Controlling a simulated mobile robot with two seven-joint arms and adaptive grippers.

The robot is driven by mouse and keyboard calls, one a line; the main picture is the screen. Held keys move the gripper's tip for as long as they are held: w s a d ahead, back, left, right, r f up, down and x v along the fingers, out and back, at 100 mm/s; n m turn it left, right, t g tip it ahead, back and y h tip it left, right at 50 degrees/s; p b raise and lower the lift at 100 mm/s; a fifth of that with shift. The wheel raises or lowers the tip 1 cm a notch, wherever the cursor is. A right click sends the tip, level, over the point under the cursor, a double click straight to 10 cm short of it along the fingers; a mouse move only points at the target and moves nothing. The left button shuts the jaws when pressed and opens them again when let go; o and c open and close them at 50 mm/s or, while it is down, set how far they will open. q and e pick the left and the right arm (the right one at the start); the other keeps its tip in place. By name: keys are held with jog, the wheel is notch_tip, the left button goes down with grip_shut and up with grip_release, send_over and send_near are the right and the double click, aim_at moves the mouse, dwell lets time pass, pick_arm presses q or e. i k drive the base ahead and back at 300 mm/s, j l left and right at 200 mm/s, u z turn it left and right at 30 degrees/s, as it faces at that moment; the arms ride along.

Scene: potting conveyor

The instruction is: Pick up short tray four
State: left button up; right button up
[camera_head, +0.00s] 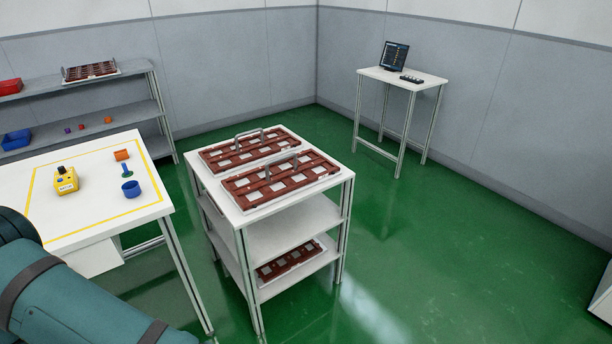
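Two reddish-brown trays with pale square cells and grey handles lie side by side on the top of a white rack, a rear tray (236,151) and a front tray (292,181). Another brown tray (290,261) lies on the rack's lowest shelf, partly hidden by the shelf above. One more tray (91,71) is on the grey shelving at the far left. I cannot tell which is short tray four. Part of my teal arm shows at the lower left. Neither gripper is in view.
The white rack (255,212) has an empty middle shelf. A white table (98,226) at left holds a yellow device (66,180) and a blue cup (131,188). A monitor (395,56) stands on a small table (430,79) at the back. Green floor right of the rack is clear.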

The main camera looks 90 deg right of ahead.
aim_at(281, 178)
jog(key=z, duration=2.9)
jog(key=i+l, duration=0.25)
